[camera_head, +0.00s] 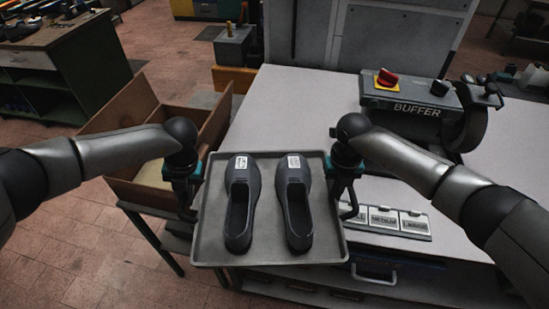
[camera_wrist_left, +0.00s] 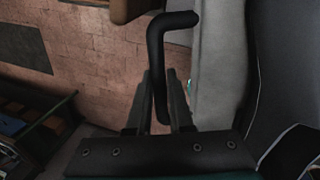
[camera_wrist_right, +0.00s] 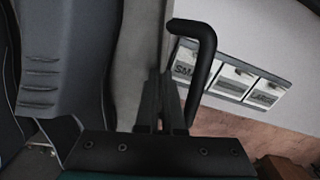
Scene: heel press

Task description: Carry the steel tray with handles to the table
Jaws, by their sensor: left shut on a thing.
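The steel tray (camera_head: 265,180) is a shallow grey tray with a low rim. It lies roughly level in front of me, by the left edge of the light table (camera_head: 300,100). Two dark shoes (camera_head: 240,205) (camera_head: 297,205) with white labels lie side by side in it. My left gripper (camera_head: 187,215) is shut on the tray's black left handle (camera_wrist_left: 157,75). My right gripper (camera_head: 348,213) is at the tray's right side, its fingers close by the black right handle (camera_wrist_right: 203,65). Whether they grip it is unclear.
A grey buffer machine (camera_head: 410,95) stands on the table at the back right. Labelled plates (camera_head: 395,220) lie right of the tray. An open wooden box (camera_head: 125,110) is at the left, close to my left arm. Tiled floor (camera_head: 60,245) is clear at the front left.

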